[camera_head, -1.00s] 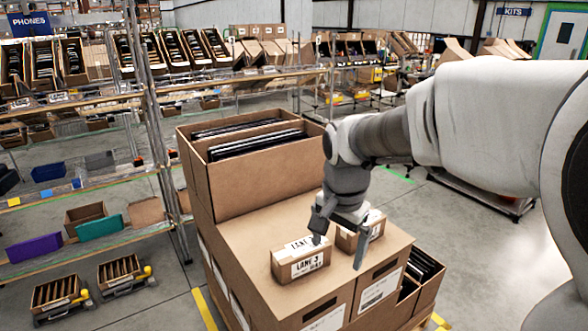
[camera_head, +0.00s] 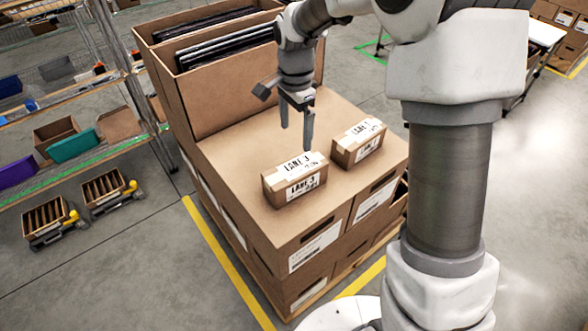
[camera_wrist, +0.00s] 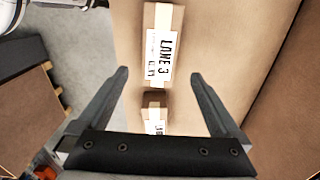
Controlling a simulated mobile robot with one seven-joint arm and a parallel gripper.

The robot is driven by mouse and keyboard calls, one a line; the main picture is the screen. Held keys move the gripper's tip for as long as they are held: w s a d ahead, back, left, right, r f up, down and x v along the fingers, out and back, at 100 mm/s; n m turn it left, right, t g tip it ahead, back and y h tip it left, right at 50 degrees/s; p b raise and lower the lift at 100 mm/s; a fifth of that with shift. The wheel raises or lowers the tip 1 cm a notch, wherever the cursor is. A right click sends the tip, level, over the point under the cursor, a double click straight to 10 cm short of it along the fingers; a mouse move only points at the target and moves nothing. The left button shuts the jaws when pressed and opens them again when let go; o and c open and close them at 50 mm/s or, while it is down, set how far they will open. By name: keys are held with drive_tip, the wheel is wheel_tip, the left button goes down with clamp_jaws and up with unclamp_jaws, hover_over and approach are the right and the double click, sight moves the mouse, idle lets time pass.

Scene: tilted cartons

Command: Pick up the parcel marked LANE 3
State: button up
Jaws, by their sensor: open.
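The parcel marked LANE 3 (camera_head: 296,180) is a small brown carton with pale tape and white labels. It rests on a large carton top, left of a second parcel (camera_head: 358,145). My gripper (camera_head: 297,138) is open and empty, pointing down above and just behind the LANE 3 parcel in the head view. In the wrist view the LANE 3 parcel (camera_wrist: 162,45) lies ahead of and between the open fingertips (camera_wrist: 160,73). The second parcel (camera_wrist: 155,115) shows lower, between the fingers; its number is not clear there.
The parcels sit on stacked large cartons (camera_head: 240,150) with bare room around them. A taller open carton (camera_head: 225,95) holding dark flat items rises behind them. Shelving with bins (camera_head: 75,145) stands at left. Yellow floor lines (camera_head: 225,260) run beside the stack.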

sight(296, 169)
wheel_tip(296, 169, down, 11)
drive_tip(key=shift+s+f+p, duration=0.1)
drive_tip(key=shift+s+p, duration=0.05)
drive_tip(key=shift+p, duration=0.15)
drive_tip(key=shift+w+f+p, duration=0.2)
drive_tip(key=shift+f+p, duration=0.2)
drive_tip(key=shift+f, duration=2.55)
drive_tip(key=c, duration=1.5)
drive_tip(key=shift+r, duration=0.1)
